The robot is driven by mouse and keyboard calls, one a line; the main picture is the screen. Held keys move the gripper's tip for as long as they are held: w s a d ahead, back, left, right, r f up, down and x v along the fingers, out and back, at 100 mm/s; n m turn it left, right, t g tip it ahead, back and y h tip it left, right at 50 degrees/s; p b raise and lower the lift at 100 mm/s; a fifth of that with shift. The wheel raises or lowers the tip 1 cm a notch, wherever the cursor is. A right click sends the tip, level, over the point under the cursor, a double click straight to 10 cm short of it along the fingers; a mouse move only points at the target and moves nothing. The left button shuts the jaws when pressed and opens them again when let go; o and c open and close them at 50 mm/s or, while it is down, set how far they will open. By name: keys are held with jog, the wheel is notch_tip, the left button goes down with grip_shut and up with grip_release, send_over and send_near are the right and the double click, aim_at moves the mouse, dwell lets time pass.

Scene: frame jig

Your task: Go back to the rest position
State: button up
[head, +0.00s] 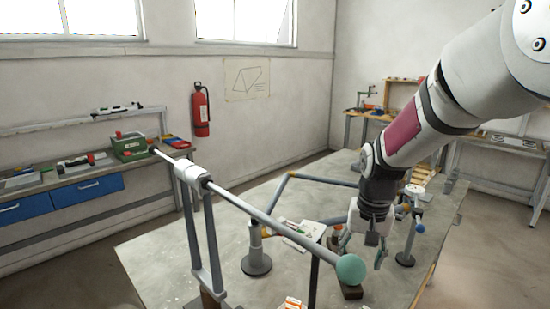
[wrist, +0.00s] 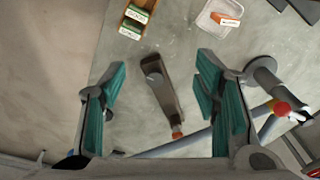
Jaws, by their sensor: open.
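My gripper (head: 363,252) hangs from the arm over the right part of the grey worktable (head: 150,254), pointing down. In the wrist view its teal-padded fingers (wrist: 160,88) are wide apart with nothing gripped. Between them, lower down, lies a dark elongated part (wrist: 160,95) with an orange tip; I cannot tell how far below it is.
A grey post stand (head: 256,263) and another stand with a blue ball (head: 406,258) flank my gripper. The wrist view shows a box with green labels (wrist: 131,22) and a pale tray (wrist: 206,25). A side bench (head: 100,192) lines the left wall. Floor at right is free.

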jog(key=s+r+n+t, duration=0.2)
jog(key=s+r, duration=0.9)
jog(key=s+r+n+t, duration=0.1)
jog(key=s+r+t, duration=0.1)
jog(key=s, duration=1.1)
jog(key=shift+r+n, duration=0.3)
jog(key=shift+r, duration=0.05)
